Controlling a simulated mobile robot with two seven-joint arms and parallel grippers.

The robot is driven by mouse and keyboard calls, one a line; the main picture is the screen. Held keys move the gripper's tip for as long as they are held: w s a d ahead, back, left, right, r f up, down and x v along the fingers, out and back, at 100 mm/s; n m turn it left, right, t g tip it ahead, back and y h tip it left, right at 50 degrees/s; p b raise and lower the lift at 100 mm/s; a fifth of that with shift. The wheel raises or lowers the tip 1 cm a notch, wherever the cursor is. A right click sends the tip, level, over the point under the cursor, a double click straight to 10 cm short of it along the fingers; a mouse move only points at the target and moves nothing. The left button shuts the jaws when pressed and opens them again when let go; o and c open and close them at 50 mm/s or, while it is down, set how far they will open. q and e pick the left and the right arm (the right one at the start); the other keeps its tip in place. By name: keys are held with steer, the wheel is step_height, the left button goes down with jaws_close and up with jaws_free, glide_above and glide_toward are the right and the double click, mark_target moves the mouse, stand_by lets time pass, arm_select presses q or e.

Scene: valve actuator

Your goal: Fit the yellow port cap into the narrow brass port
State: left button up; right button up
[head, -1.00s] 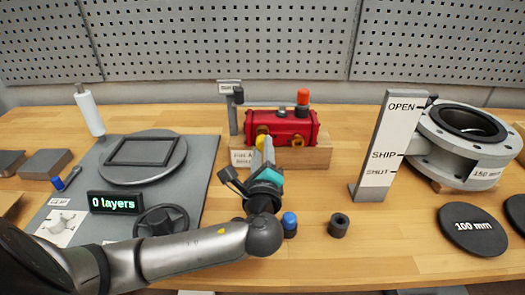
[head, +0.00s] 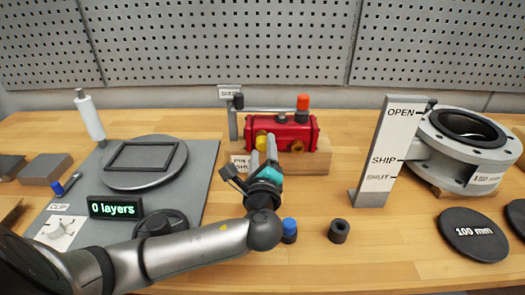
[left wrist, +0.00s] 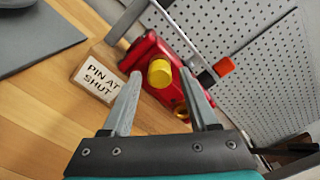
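The red actuator (head: 283,133) sits on a wooden block at the back centre. The yellow port cap (left wrist: 160,73) sticks out from the red body's near face; in the head view it shows at the left (head: 261,138). I cannot tell how deep it sits. A brass port (left wrist: 182,110) shows beside it, partly hidden by a finger; it also shows in the head view (head: 297,146). My left gripper (left wrist: 161,80) is open, its fingertips apart on either side of the cap's line, with no visible contact. It also shows in the head view (head: 267,143). My right gripper is out of view.
A blue-topped piece (head: 289,227) and a black ring (head: 339,230) stand near my left wrist. A "PIN AT SHUT" sign (left wrist: 97,78) stands left of the actuator. The OPEN/SHIP/SHUT post (head: 388,150) and grey valve (head: 465,145) stand right. Bench between is clear.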

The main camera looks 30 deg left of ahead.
arm_select(q)
steer(key=shift+o, duration=0.7)
steer(key=p+v, duration=0.1)
steer(key=v, duration=1.4)
steer(key=shift+s, duration=0.2)
